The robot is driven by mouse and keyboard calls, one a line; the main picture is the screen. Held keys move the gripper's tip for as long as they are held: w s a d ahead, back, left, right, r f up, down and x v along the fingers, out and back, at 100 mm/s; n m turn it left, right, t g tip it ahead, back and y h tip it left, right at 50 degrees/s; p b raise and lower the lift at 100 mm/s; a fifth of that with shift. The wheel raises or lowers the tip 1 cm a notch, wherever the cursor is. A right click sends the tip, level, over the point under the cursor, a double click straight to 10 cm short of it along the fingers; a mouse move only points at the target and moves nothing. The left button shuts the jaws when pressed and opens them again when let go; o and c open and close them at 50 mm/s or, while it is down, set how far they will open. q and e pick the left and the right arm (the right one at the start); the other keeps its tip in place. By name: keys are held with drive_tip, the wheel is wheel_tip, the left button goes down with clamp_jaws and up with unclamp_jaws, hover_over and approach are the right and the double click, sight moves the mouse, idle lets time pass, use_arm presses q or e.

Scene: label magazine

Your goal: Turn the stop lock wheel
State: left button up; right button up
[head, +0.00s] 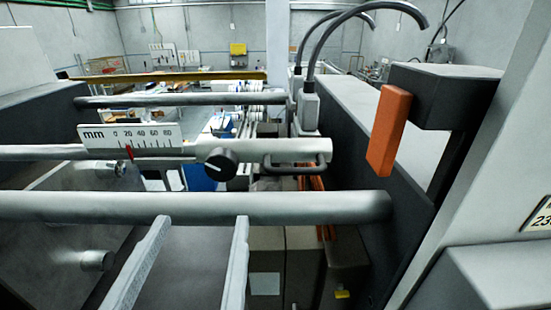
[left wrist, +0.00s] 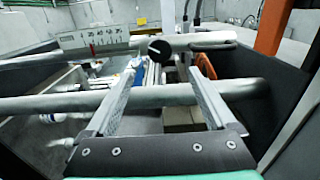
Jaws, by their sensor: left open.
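The stop lock wheel appears to be the black round knob (head: 221,164) with a pale pointer mark, on a grey bar beside the white mm scale (head: 130,138). The knob also shows in the left wrist view (left wrist: 158,48), ahead of and between the fingertips. My left gripper (head: 201,218) is open and empty, its two pale fingers pointing toward the knob from the near side. In the left wrist view the fingers (left wrist: 165,66) cross in front of the near rod. The fingers are apart from the knob. My right gripper is not in view.
A thick grey rod (head: 300,207) runs across between me and the knob bar, and another rod (head: 190,100) lies behind. A curved dark handle (head: 298,168) sits right of the knob. An orange block (head: 388,130) hangs from a dark bracket at the right.

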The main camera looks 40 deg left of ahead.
sight(220, 171)
use_arm(q)
drive_tip(key=p+x, duration=0.3)
drive_tip(key=x, duration=0.8)
drive_tip(key=shift+w+a, duration=0.2)
drive_tip(key=shift+w, duration=0.05)
drive_tip(key=c, duration=1.4)
drive_tip(key=shift+o, duration=0.2)
drive_tip(key=shift+n, duration=0.3)
